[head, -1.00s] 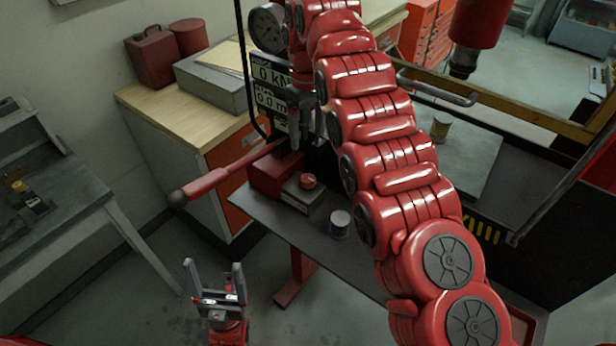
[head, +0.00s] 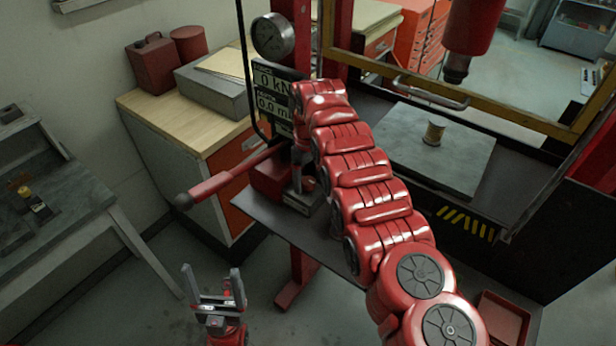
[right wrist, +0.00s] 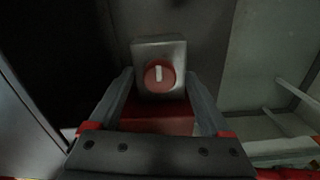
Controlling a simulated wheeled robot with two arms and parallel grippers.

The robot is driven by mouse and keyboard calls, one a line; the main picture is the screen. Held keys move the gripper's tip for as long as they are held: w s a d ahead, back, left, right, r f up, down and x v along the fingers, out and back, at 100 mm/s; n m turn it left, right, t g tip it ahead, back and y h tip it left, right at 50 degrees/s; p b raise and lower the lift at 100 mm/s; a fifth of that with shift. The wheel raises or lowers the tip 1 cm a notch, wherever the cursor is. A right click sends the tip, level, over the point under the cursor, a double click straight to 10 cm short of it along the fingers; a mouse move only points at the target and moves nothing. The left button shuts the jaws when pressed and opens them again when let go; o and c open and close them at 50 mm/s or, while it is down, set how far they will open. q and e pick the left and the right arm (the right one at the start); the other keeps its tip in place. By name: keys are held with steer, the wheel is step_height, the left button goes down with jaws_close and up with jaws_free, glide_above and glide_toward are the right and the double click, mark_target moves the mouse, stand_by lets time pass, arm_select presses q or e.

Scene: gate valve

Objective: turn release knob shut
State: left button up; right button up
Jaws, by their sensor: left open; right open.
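The release knob (right wrist: 159,76) is a round red knob with a white mark standing about upright, on a grey block (right wrist: 160,48) in the right wrist view. My right gripper (right wrist: 160,88) is open, one finger on each side of the knob; I cannot tell whether they touch it. In the head view my right arm reaches down to the grey block (head: 296,203), and the knob is mostly hidden there. My left gripper (head: 213,275) is open and empty, fingers up, low at the left and away from the knob.
A red pump lever (head: 225,178) sticks out left of the knob. A gauge (head: 272,36) and a display (head: 272,92) stand behind it. A metal plate (head: 460,155) with a small brass-coloured spool (head: 434,132) lies at the right. The floor around my left gripper is clear.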

jaws_close()
steer(key=shift+w, duration=0.1)
